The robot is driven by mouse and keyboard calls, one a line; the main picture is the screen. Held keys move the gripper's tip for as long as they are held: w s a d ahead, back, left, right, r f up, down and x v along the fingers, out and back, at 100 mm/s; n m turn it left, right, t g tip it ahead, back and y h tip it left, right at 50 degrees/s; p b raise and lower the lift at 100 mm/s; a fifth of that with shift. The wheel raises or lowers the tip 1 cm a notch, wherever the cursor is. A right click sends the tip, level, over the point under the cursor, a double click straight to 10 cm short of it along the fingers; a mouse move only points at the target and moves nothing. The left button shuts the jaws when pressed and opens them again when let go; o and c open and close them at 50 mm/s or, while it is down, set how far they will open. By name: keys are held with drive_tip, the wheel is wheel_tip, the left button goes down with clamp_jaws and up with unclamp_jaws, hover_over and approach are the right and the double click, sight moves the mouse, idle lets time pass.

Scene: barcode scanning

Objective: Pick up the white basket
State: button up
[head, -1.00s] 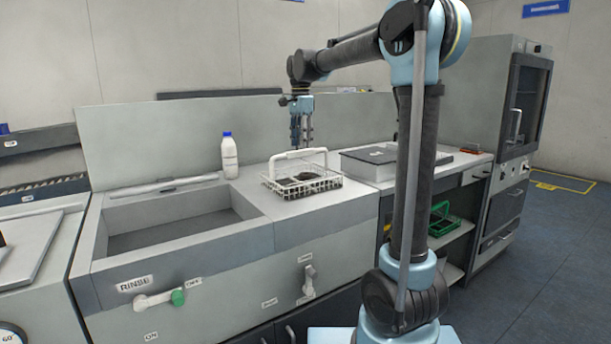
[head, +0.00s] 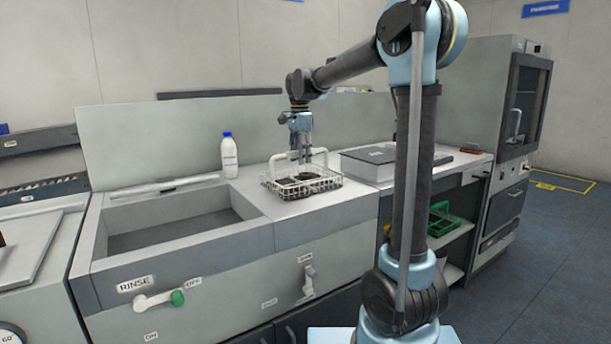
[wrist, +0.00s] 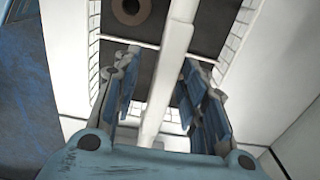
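The white basket (head: 318,186) is a wire basket with an arched handle, upright on the counter right of the sink. Dark items lie inside it. My gripper (head: 301,157) points down over the basket, with its fingers at the height of the handle. In the wrist view the white handle (wrist: 165,82) runs between the two blue-padded fingers of my gripper (wrist: 159,68). The fingers stand apart with gaps on both sides of the handle. The basket's wire walls show beyond the fingers.
A white bottle with a blue cap (head: 229,156) stands left of the basket, behind the sink (head: 165,238). A grey box with a dark lid (head: 378,163) is close on the right. A green basket (head: 440,222) sits on the lower shelf.

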drive_tip(key=shift+f, duration=0.25)
idle(0.4)
clamp_jaws()
